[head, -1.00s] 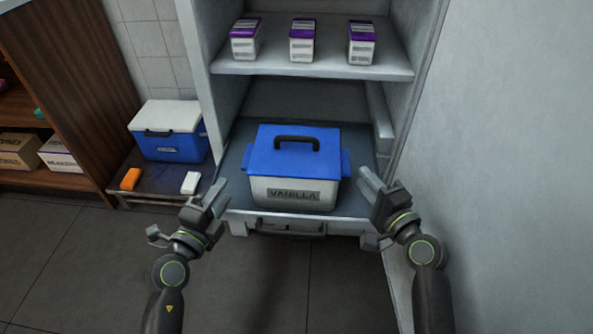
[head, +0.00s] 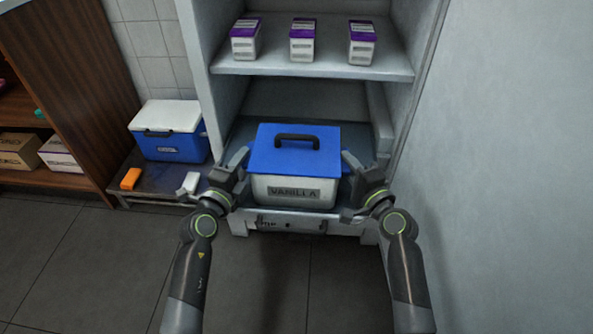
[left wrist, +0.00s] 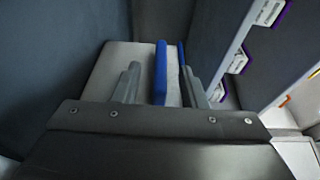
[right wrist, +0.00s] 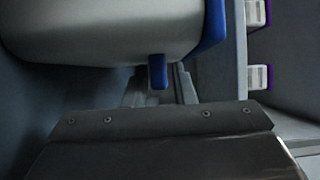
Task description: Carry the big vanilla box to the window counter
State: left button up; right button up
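The big vanilla box (head: 292,190) has a grey body with a VANILLA label, a blue lid (head: 325,152) and a black top handle. It rests on the low shelf of the cabinet. My left gripper (head: 239,165) is at its left side, open, with a blue side handle (left wrist: 160,72) between its fingers in the left wrist view. My right gripper (head: 356,170) is at its right side, open, with the other blue side handle (right wrist: 158,70) between its fingers in the right wrist view. The window counter is not in view.
Purple-lidded tubs (head: 302,42) stand on the upper shelf (head: 330,67). A blue and white cooler (head: 170,130), an orange item (head: 130,179) and a white item (head: 190,183) are on a low stand at the left. A wall (head: 510,170) is close at the right. Floor in front is clear.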

pick_arm(q)
jog(key=c, duration=0.4)
pick_arm(e)
jog(key=c, duration=0.4)
pick_arm(q)
grip_shut()
pick_arm(e)
grip_shut()
pick_arm(q)
jog(key=shift+r, duration=0.2)
pick_arm(e)
jog(key=shift+r, duration=0.2)
